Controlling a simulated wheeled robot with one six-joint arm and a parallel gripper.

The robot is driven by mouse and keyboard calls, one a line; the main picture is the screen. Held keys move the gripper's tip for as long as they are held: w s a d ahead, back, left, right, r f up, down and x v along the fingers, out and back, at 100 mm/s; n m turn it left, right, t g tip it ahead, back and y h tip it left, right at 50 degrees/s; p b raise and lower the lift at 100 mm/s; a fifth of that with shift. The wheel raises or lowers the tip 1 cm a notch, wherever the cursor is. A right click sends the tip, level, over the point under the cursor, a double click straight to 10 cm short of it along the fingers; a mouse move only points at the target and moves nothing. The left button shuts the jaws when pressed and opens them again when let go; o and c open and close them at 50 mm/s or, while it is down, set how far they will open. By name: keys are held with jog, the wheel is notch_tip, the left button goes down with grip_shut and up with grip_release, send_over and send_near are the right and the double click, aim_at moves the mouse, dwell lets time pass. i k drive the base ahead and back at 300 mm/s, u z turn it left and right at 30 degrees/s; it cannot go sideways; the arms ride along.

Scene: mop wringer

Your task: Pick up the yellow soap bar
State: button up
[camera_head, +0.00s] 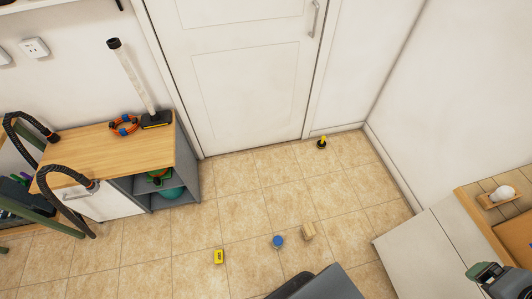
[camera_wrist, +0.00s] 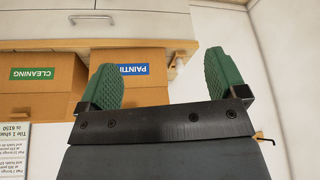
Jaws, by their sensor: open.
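A small yellow block with a dark mark, which looks like the yellow soap bar (camera_head: 219,257), lies on the tiled floor in the lower middle of the head view. My gripper (camera_head: 484,274) shows at the lower right edge of the head view, far to the right of the yellow block and apart from it. In the wrist view my gripper (camera_wrist: 165,78) has its two green fingers spread wide, with nothing held between them. The yellow block is not in the wrist view.
A blue round thing (camera_head: 278,241) and a tan block (camera_head: 308,231) lie right of the yellow block. A wood-topped cabinet (camera_head: 85,155) stands left. A yellow-black item (camera_head: 322,143) is near the door. Cardboard boxes (camera_wrist: 35,100) fill the wrist view's left. Floor around the block is clear.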

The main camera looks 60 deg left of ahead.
aim_at(218, 256)
jog(key=u, duration=3)
jog(key=k, duration=0.65)
jog(key=u, duration=1.2)
jog(key=i, duration=3.25)
jog(key=z, duration=2.85)
